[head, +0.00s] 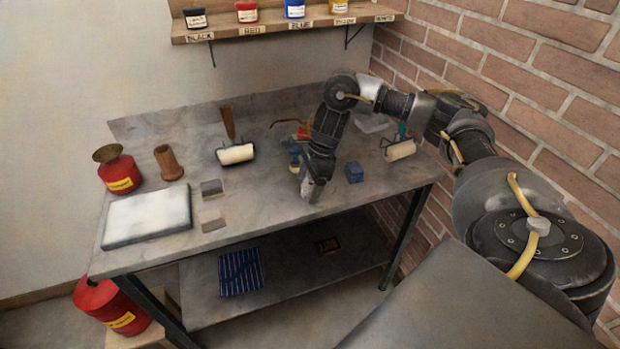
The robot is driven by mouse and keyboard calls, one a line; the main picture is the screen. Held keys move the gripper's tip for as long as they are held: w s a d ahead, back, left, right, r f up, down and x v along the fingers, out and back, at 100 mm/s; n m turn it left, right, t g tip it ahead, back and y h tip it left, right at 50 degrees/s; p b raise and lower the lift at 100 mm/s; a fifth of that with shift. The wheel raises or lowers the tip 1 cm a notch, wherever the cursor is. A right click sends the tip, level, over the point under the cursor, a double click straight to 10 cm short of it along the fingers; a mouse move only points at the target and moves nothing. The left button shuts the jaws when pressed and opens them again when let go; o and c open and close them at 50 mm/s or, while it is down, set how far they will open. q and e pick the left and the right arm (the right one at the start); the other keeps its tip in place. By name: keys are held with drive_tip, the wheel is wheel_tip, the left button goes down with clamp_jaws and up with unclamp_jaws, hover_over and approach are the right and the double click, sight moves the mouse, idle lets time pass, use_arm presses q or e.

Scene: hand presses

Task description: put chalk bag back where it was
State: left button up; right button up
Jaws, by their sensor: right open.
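No thing in view is plainly a chalk bag. A small dark blue lump (354,172) sits on the grey worktop (260,190), right of my right gripper. It is too small to tell whether it is the bag. Another small blue thing (295,156) stands just behind and left of the gripper, partly covered by the arm. My right gripper (311,190) points down near the front middle of the worktop and is open. I see nothing held in it, though its fingers are small and dark here. My left gripper is not in view.
A red can (120,172), wooden piece (168,163), white slab (147,216) and white rollers (235,154) stand on the worktop. A labelled shelf (285,30) holds ink jars above. A striped cloth (240,272) lies on the lower shelf. A brick wall (520,70) bounds the right.

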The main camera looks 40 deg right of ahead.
drive_tip(key=shift+r, duration=0.35)
drive_tip(key=p+v, duration=0.2)
drive_tip(key=v, duration=0.9)
drive_tip(key=shift+d+r+p, duration=0.15)
drive_tip(key=shift+r+p, duration=0.15)
drive_tip(key=shift+p, duration=0.05)
drive_tip(key=shift+s, duration=0.1)
